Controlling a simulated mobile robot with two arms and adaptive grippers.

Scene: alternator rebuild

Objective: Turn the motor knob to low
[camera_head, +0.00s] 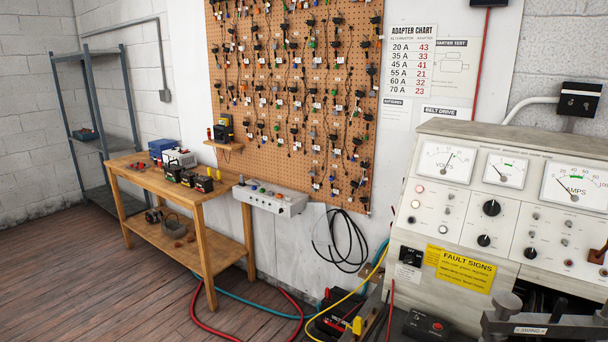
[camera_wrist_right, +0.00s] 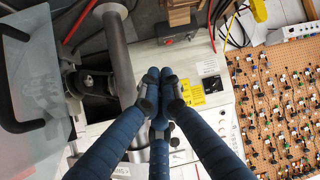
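The cream test bench panel (camera_head: 455,225) stands at the right of the head view, with several black knobs and small switches below three dial meters. One large black knob (camera_head: 491,208) sits under the middle meter, and another knob (camera_head: 484,240) is below it. I cannot read which one is the motor knob or its setting. In the right wrist view, my right gripper's blue fingers (camera_wrist_right: 160,80) come together at their dark tips, with nothing visible between them. They are in front of the bench and hide part of its panel. My left gripper is not in view.
A yellow fault signs label (camera_head: 460,268) is low on the bench. A grey metal fixture (camera_head: 540,325) sticks out in front of the bench at the lower right. A wooden table (camera_head: 180,190) and a pegboard (camera_head: 295,100) are to the left. Hoses lie on the floor.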

